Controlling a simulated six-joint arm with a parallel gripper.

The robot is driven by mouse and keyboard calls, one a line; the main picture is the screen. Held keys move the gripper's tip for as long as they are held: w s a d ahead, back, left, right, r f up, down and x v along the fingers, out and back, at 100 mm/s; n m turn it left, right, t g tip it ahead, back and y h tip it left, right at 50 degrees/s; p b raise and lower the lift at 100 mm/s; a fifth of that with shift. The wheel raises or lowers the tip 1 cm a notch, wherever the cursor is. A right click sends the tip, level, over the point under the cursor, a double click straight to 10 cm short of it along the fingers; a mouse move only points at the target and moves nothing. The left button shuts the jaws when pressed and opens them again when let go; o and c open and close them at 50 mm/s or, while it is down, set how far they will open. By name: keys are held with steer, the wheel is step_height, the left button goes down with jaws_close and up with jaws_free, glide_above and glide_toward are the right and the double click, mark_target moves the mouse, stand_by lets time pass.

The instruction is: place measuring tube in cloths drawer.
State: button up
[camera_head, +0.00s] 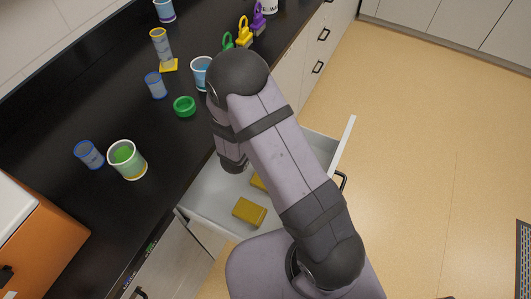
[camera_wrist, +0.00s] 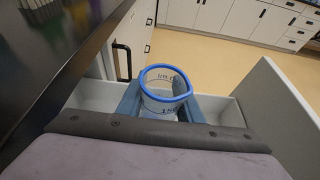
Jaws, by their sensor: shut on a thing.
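The measuring tube (camera_wrist: 160,103) is clear with a blue lipped rim and dark printed marks, seen from above in the wrist view. My gripper (camera_wrist: 162,108) is shut on it, with a blue-grey finger at either side. The tube is over the open drawer, whose pale interior (camera_wrist: 220,110) shows on both sides of it. In the head view the drawer (camera_head: 208,200) is pulled out below the counter and holds yellow folded cloths (camera_head: 249,211). My arm hides the tube, the fingers and part of the drawer there.
The black counter (camera_head: 115,100) lies to the left. On it stand a cup with green contents (camera_head: 127,160), blue-rimmed cups (camera_head: 89,155), a green ring-shaped dish (camera_head: 184,106) and a yellow-based cylinder (camera_head: 162,47). An orange appliance (camera_head: 45,240) is at lower left.

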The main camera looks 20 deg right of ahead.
steer(key=shift+f+p, duration=0.4)
steer(key=shift+f, duration=4)
steer(key=shift+f, duration=0.2)
steer(key=o, duration=1)
steer(key=shift+r, duration=0.15)
